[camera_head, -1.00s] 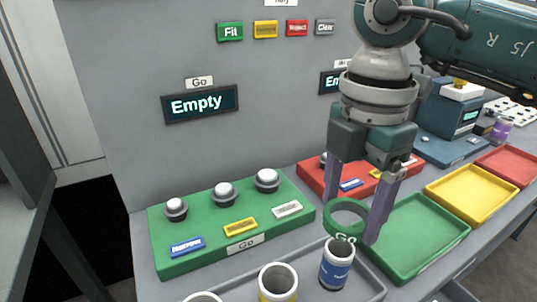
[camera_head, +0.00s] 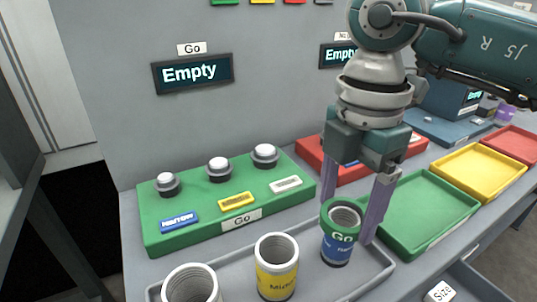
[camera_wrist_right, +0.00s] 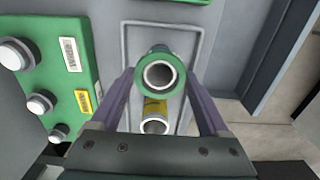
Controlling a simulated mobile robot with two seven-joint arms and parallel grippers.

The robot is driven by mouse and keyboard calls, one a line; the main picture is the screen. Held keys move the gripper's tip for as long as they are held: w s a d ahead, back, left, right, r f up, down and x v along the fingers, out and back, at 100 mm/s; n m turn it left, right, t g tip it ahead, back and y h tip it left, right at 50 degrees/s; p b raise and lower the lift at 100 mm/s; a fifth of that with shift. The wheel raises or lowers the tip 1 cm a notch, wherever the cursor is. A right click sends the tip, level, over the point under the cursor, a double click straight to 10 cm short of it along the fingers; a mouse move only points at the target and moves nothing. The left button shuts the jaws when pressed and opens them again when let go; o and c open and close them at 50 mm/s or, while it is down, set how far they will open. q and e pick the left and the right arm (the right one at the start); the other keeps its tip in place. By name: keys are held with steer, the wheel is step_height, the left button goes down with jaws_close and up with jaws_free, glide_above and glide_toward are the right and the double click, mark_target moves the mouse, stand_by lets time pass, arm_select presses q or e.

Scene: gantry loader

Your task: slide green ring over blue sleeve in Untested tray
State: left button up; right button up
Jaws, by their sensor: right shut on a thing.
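My right gripper (camera_head: 347,219) is shut on the green ring (camera_head: 341,236), marked Go, with one finger on each side. The ring sits around the upper end of the blue sleeve (camera_head: 336,252), whose open top shows inside it. The sleeve's lower part shows below the ring and stands upright in the grey tray (camera_head: 228,268). In the right wrist view the ring (camera_wrist_right: 179,76) lies around the sleeve's round mouth, between the fingers. The tray's name label is not visible. My left gripper is not in view.
A yellow-banded sleeve (camera_head: 277,281) and another pale-topped sleeve (camera_head: 190,284) stand left in the same tray. A green block with several knobs (camera_head: 200,234) lies behind. Empty green (camera_head: 436,208), yellow (camera_head: 482,171) and red (camera_head: 516,143) trays lie right.

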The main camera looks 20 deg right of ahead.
steer(key=shift+f, duration=0.1)
steer(key=o, duration=1.5)
steer(key=shift+c, duration=0.2)
step_height(320, 180, up, 10)
